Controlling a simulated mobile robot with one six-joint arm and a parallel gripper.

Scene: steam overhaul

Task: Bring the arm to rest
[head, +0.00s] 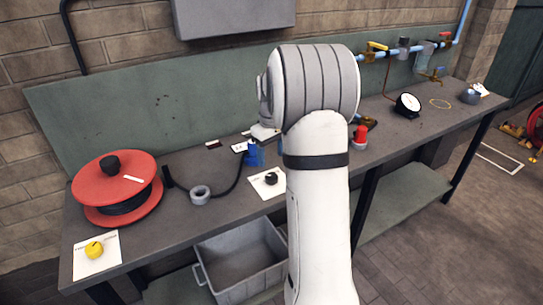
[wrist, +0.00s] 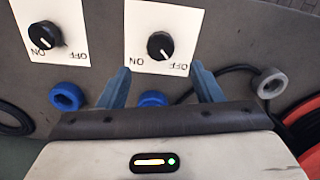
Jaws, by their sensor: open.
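My gripper (wrist: 160,70) is open in the wrist view, its two blue fingers apart with nothing held between them. It points down over the bench. A white card with a black ON/OFF knob (wrist: 161,46) lies just beyond the fingertips, and a blue ring (wrist: 152,98) shows between the fingers, partly hidden by the gripper body. In the head view my arm (head: 318,190) stands upright in the middle, bent over at the top towards the bench. It hides part of the bench behind it. Blue parts at my gripper (head: 255,154) show low over the bench, left of the arm.
A grey bin (head: 240,245) stands below. Pipes with valves run along the back right.

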